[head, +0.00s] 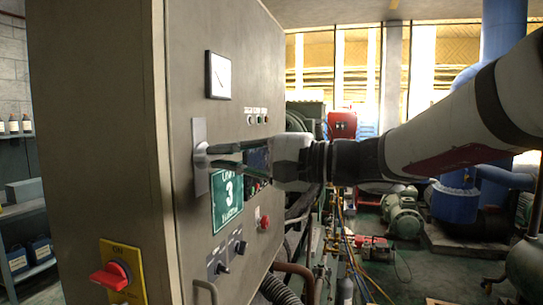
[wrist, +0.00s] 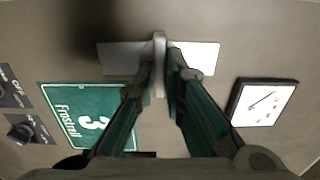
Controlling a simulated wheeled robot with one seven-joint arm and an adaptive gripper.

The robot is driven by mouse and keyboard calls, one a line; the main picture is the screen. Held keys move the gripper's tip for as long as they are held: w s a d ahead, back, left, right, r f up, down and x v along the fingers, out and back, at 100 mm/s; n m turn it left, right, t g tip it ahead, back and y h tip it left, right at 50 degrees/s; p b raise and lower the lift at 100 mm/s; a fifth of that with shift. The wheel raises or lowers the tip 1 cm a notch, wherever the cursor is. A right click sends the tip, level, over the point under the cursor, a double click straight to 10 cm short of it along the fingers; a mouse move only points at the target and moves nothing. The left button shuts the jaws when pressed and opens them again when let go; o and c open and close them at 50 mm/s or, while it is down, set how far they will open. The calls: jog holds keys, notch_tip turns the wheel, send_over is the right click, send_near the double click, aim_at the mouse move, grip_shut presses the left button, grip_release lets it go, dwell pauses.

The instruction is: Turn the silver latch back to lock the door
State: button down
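The silver latch has a tall flat plate (head: 199,176) on the face of the grey cabinet door (head: 185,75). In the wrist view the plate (wrist: 205,57) shows on both sides of the latch handle (wrist: 160,42), which lies across its long side. My gripper (head: 208,156) reaches in from the right at the latch. In the wrist view my gripper (wrist: 162,75) has one finger on each side of the handle, and both appear to press on it. The fingertips hide part of the handle. The door looks flush with the cabinet.
A square gauge (head: 218,75) sits above the latch and a green number 3 sign (head: 228,204) below it. Knobs (head: 240,247) and a red button (head: 264,222) are lower. A yellow plate with a red switch (head: 113,276) is on the cabinet side. Pipes and machines stand behind.

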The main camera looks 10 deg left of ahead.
jog(key=shift+m+p, duration=2.1)
jog(key=shift+m, duration=0.5)
jog(key=shift+m+p, duration=0.9)
jog(key=shift+m, duration=0.4)
jog(key=shift+m+p, duration=0.3)
jog(key=shift+m, duration=0.2)
